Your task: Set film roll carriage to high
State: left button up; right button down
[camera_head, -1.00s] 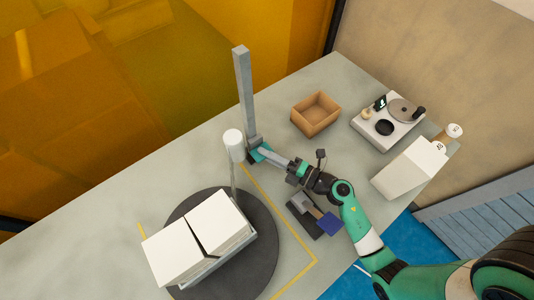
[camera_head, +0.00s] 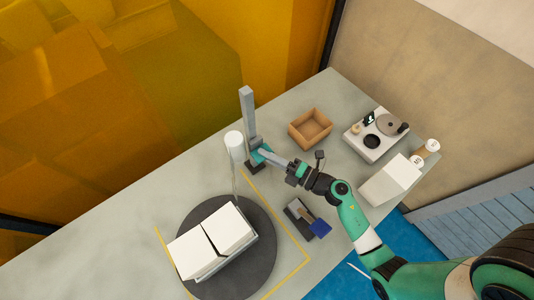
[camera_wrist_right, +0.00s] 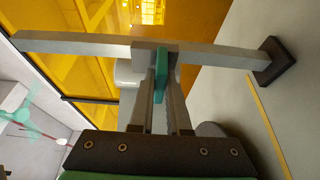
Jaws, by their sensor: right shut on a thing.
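The grey film post (camera_head: 247,110) stands upright on a dark foot (camera_wrist_right: 276,61) at the table's back edge; in the right wrist view (camera_wrist_right: 225,53) it runs across the picture. The carriage (camera_wrist_right: 150,50) sits on the post between foot and top, with a teal handle (camera_wrist_right: 161,75). My right gripper (camera_head: 259,153) is shut on that handle; its fingers (camera_wrist_right: 162,110) show on both sides of it. The white film roll (camera_head: 234,139) is beside the post, and a clear film strip hangs below it. My left gripper is not in view.
White blocks (camera_head: 228,231) lie on a dark turntable (camera_head: 266,262) below the film. A wooden box (camera_head: 297,130), a white device (camera_head: 361,148), a white dispenser (camera_head: 388,185) and a small dark and blue item (camera_head: 320,228) are to the right. The table's left part is clear.

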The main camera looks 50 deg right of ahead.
jog(key=c, duration=0.9)
grip_release()
jog(key=s, duration=0.3)
jog(key=s+d, duration=0.1)
jog(key=s, duration=0.3)
jog(key=s+p, duration=0.1)
jog(key=s, duration=0.3)
jog(key=shift+s+d, duration=0.25)
jog(key=shift+d, duration=0.1)
